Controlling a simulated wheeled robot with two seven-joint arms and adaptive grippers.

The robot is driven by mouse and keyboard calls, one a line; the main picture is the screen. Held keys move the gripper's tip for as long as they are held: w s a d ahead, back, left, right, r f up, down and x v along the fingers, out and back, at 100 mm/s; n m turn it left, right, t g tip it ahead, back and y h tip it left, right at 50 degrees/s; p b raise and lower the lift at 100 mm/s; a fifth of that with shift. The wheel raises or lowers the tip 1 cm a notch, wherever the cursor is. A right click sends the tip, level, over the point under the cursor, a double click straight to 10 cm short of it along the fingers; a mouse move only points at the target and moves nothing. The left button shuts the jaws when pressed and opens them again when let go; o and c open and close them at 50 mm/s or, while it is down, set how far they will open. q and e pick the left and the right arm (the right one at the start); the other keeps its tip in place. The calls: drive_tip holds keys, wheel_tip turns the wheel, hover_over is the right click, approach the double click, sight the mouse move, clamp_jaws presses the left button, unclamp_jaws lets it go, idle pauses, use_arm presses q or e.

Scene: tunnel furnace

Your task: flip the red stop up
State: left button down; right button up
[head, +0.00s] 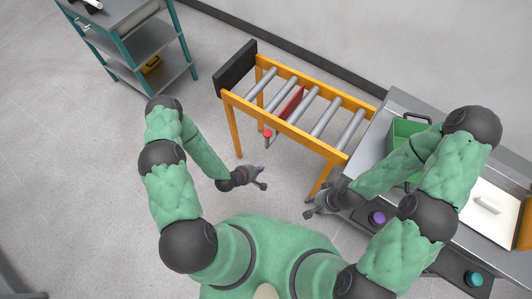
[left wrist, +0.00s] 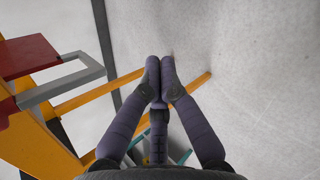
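The red stop (head: 291,104) is a red plate among the rollers of the orange-framed conveyor (head: 300,140). A red knob (head: 267,133) on a short grey lever sticks out at the conveyor's near side.
A black end plate (head: 235,68) closes the conveyor's left end. On the right stands a grey bench (head: 395,105) with a green crate (head: 400,128) and buttons on its front. A grey shelf cart (head: 135,45) stands at upper left. The floor between cart and conveyor is clear.

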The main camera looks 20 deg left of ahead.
use_arm(q)
drive_tip(key=shift+a+f+n+t+p, duration=0.35)
drive_tip(key=shift+n+t, duration=0.6)
drive_tip(key=shift+n, duration=1.2)
drive_tip(key=shift+a+f+n+t, duration=0.25)
drive_tip(key=shift+a+n+t, duration=0.55)
drive_tip(key=shift+n, duration=1.3)
drive_tip(key=shift+a+f+n+t+p, duration=0.25)
drive_tip(key=shift+n+t, duration=0.9)
drive_tip(key=shift+n, duration=1)
drive_tip(key=w+d+b, duration=0.1)
drive_tip(key=w+d, duration=0.2)
drive_tip(key=w, duration=0.6)
drive_tip(key=shift+d+r, duration=0.15)
drive_tip(key=shift+r, duration=0.15)
drive_tip(key=shift+s+r, duration=0.1)
